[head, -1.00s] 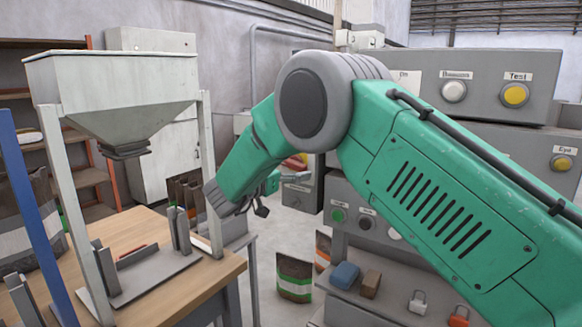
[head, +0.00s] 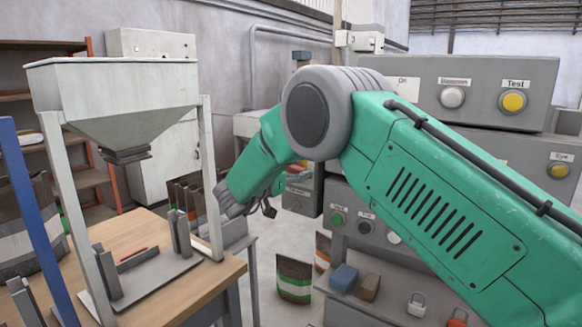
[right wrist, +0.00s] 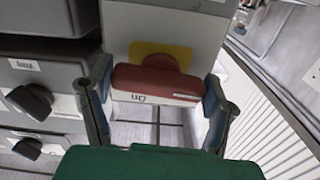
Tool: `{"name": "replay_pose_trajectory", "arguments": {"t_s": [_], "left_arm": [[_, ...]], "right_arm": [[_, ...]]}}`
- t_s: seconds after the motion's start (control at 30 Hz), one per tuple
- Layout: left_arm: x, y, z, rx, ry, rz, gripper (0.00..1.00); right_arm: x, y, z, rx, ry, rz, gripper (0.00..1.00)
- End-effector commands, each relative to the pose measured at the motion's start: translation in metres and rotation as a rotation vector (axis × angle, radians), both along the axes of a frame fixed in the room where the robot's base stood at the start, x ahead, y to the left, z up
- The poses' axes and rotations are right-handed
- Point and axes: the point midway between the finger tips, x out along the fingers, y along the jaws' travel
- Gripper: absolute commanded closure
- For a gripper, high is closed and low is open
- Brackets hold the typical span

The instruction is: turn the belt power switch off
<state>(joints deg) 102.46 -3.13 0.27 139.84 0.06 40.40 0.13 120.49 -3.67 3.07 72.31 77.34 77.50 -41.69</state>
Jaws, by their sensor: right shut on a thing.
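The belt power switch shows in the right wrist view as a red bar-shaped handle (right wrist: 158,82) on a yellow plate (right wrist: 160,52), fixed to a grey box (right wrist: 165,20). A white label on or just below the handle reads "On", upside down in this view. My right gripper (right wrist: 157,80) has one finger at each end of the red handle and is shut on it. In the head view my green right arm hides most of the switch area, and only a dark part of the right gripper (head: 269,208) shows below the forearm. My left gripper is not in view.
Grey boxes with black knobs (right wrist: 30,98) stand left of the switch in the wrist view. In the head view, a hopper (head: 115,95) stands over a wooden table (head: 190,290) at left. Control panels (head: 455,75) stand at right, above a shelf with padlocks (head: 416,304).

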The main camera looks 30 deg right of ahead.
Motion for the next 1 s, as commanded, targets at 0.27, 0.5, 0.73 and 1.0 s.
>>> {"name": "replay_pose_trajectory", "arguments": {"t_s": [0.27, 0.5, 0.73, 1.0], "left_arm": [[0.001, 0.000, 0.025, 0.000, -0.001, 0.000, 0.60], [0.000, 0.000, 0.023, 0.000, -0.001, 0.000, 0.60], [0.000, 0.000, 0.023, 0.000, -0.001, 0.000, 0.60], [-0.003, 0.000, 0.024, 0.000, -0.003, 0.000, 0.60]], "right_arm": [[0.001, 0.001, 0.003, -0.038, 0.092, 0.004, 0.55], [0.001, 0.001, 0.001, -0.041, 0.095, 0.004, 0.55], [0.001, 0.001, 0.001, -0.040, 0.095, 0.003, 0.07], [-0.003, 0.010, 0.001, -0.039, 0.094, 0.003, 0.07]]}}
